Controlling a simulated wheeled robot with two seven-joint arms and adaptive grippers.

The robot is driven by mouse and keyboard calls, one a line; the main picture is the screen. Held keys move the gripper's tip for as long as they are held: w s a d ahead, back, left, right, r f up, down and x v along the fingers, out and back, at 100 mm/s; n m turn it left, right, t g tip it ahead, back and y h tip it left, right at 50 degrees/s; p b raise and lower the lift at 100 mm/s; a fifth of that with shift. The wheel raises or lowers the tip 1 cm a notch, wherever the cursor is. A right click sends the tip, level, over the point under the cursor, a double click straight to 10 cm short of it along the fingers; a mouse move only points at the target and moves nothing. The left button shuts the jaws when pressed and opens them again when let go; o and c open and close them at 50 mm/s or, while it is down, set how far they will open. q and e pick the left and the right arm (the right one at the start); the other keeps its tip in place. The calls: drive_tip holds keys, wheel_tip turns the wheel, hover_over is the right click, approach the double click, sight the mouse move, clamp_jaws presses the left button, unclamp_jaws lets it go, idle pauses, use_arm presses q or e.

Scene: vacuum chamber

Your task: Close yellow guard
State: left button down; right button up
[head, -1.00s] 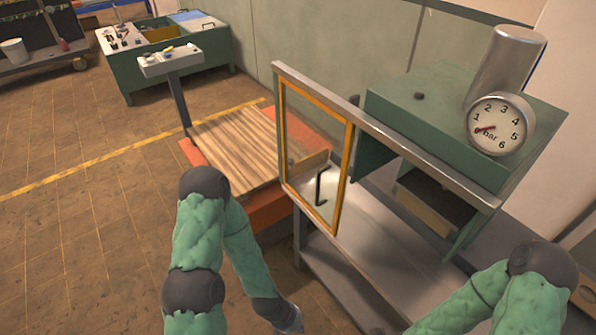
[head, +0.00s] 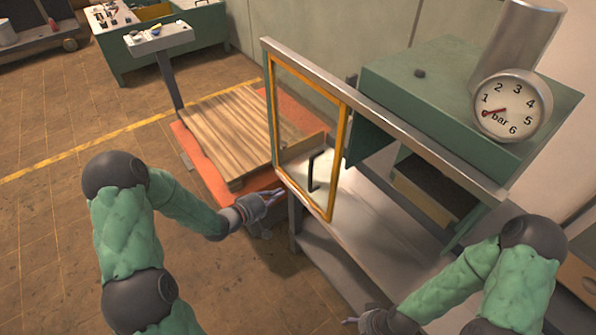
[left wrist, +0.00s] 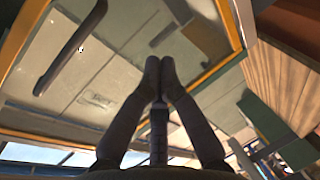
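The yellow guard (head: 338,165) is a clear pane in a yellow frame. It hangs at the left end of a grey rail (head: 425,150), left of the green press, whose front opening is uncovered. A black bar handle (head: 315,172) is on the pane. My left gripper (head: 274,193) is left of the guard's lower edge, apart from the handle. In the left wrist view the guard's pane and handle (left wrist: 70,48) fill the left side, and my left fingertips (left wrist: 160,70) meet with nothing between them. My right gripper (head: 352,321) is low at the bottom, its fingers barely visible.
The green press (head: 450,95) carries a metal cylinder and a round gauge (head: 512,105). A metal table (head: 385,215) stands below. An orange pallet platform with wooden boards (head: 225,130) lies behind my left gripper. A control post (head: 160,40) stands further back. Floor on the left is clear.

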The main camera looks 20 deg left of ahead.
use_arm(q)
drive_tip(key=s+a+r+h, duration=0.2)
drive_tip(key=a+r+h, duration=0.2)
drive_tip(key=r, duration=0.5)
drive_tip(key=w+d+b, duration=0.5)
drive_tip(key=d+b, duration=0.1)
drive_tip(key=d, duration=0.4)
drive_tip(key=shift+w+r+h, duration=0.15)
drive_tip(key=shift+r+h, duration=0.25)
drive_tip(key=shift+r, duration=0.05)
use_arm(e)
wheel_tip(320, 180, down, 6)
drive_tip(key=shift+f, duration=0.1)
